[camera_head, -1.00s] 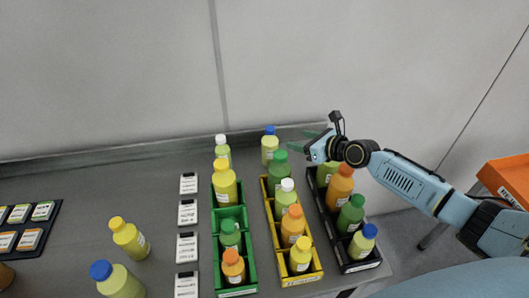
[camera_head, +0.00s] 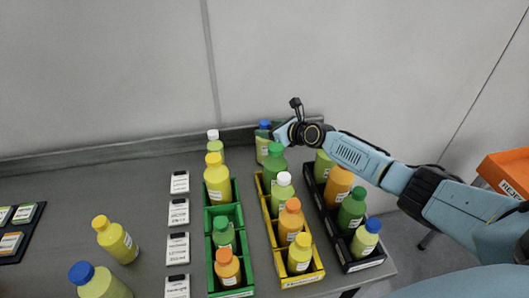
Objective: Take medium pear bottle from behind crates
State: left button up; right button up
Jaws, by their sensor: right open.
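A yellow-green bottle with a blue cap (camera_head: 262,153) stands upright behind the yellow crate (camera_head: 268,222), near the back wall. Another yellow-green bottle with a white cap (camera_head: 213,141) stands behind the green crate (camera_head: 241,246). I cannot read either label. My right gripper (camera_head: 265,133) is open and reaches in from the right at the blue-capped bottle's upper part, just below its cap. The fingers are small and partly hidden, so I cannot tell whether they touch it. My left gripper is not in view.
The crates hold several yellow, green and orange bottles; a black crate (camera_head: 370,262) stands rightmost. A green-capped bottle (camera_head: 275,163) stands close in front of the gripper. Label cards (camera_head: 179,212) and loose yellow bottles (camera_head: 116,240) are at left. An orange bin (camera_head: 507,172) is far right.

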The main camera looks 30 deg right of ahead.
jog(key=shift+w, duration=0.2)
jog(key=shift+c, duration=0.5)
jog(key=shift+s+f, duration=0.1)
grip_shut()
